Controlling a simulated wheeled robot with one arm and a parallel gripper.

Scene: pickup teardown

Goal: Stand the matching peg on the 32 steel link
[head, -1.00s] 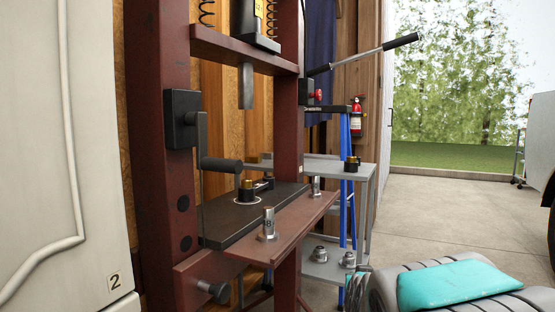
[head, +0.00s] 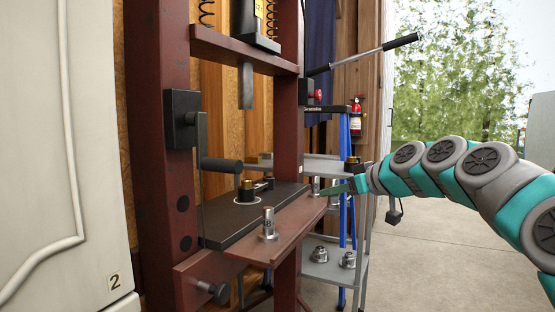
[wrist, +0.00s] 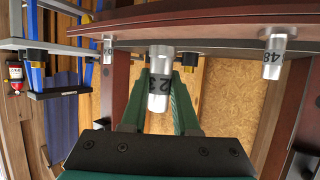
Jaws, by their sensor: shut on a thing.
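My gripper (wrist: 162,105) is shut on a silver peg (wrist: 160,70) with a dark marked band. The band seems to carry a 2 and a 3, turned in the wrist view. In the head view, my gripper (head: 332,190) reaches the right end of the red-brown press ledge (head: 292,222), at a silver peg (head: 316,184). Another peg (head: 268,222), marked 48 in the wrist view (wrist: 273,58), stands nearer on the ledge. I cannot read a 32 on any link.
A grey cart (head: 325,268) behind holds metal fittings (head: 319,254). A white cabinet (head: 75,150) stands at left. The concrete floor at right is largely clear.

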